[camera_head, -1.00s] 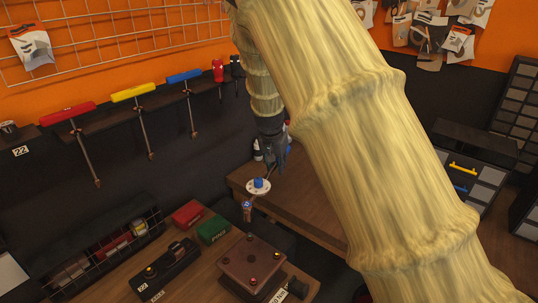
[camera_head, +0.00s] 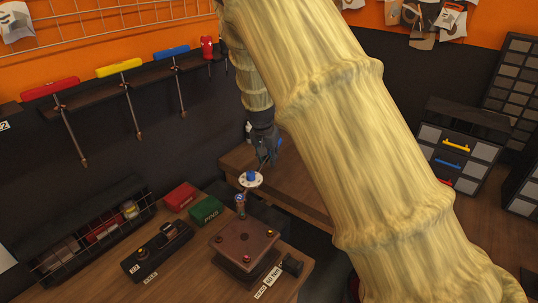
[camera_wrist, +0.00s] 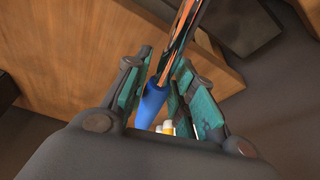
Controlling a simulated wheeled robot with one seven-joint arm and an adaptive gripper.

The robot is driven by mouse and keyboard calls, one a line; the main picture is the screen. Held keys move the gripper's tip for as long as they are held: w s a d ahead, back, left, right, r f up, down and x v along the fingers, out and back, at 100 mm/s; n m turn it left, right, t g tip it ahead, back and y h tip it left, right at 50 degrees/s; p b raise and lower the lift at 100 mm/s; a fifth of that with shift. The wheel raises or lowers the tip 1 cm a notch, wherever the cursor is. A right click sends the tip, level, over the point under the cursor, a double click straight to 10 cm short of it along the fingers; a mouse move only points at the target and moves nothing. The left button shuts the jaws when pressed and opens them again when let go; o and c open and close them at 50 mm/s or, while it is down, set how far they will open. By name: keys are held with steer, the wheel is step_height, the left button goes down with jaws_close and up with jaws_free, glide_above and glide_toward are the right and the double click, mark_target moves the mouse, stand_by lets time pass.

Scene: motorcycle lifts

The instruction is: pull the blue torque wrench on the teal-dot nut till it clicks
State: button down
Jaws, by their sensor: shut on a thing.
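My gripper (camera_head: 266,152) hangs over the near left edge of the wooden bench in the head view. In the wrist view my gripper (camera_wrist: 160,95) is shut on the blue handle (camera_wrist: 151,101) of a wrench, between teal finger pads. Its shiny orange-and-dark shaft (camera_wrist: 181,38) runs up out of the picture. In the head view a white disc (camera_head: 243,184) with a blue top sits just below and left of the gripper. Most of the wrench is hidden there. I cannot make out a teal-dot nut.
A brown block (camera_head: 232,246) with coloured dots stands on the front bench, near a red box (camera_head: 180,197), a green box (camera_head: 206,211) and a dark tray (camera_head: 157,252). T-handle tools, including a blue one (camera_head: 172,50), hang on the left wall. A drawer cabinet (camera_head: 463,150) stands right.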

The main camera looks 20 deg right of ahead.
steer(key=shift+s+r, duration=0.15)
steer(key=shift+s, duration=0.2)
steer(key=shift+w+f+p, duration=0.15)
steer(key=shift+f+p, duration=0.1)
steer(key=shift+p, duration=0.05)
steer(key=shift+s+a+r, duration=0.1)
steer(key=shift+s+r, duration=0.1)
steer(key=shift+s, duration=0.05)
stand_by(0.6)
steer(key=shift+w+f, duration=0.1)
steer(key=shift+w, duration=0.05)
